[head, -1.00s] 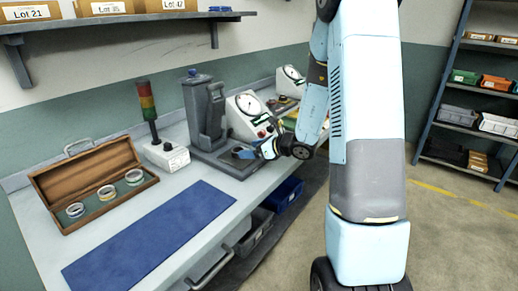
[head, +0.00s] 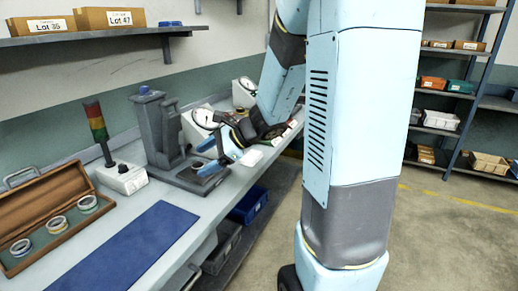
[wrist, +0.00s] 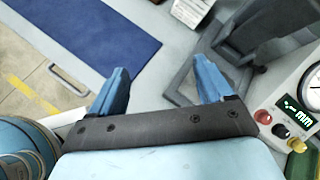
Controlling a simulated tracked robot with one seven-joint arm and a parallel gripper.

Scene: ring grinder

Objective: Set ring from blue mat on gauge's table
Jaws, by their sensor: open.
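The blue mat (head: 137,250) lies on the bench with no ring on its visible part; it also shows in the wrist view (wrist: 80,35). The grey gauge stand (head: 157,130) has a flat base (head: 182,180) behind the mat's far end, beside a white dial unit (head: 198,122). My gripper (head: 210,158) is over the base's right side, fingers apart. In the wrist view the blue fingers of my gripper (wrist: 160,72) have nothing between them. A small dark round shape shows by the fingers in the head view; I cannot tell whether it is a ring.
An open wooden case (head: 40,205) holding three rings stands at the left. A signal lamp (head: 97,125) rises from a white labelled box (head: 123,178). A second dial unit (head: 244,92) stands farther back. Blue and grey bins sit under the bench.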

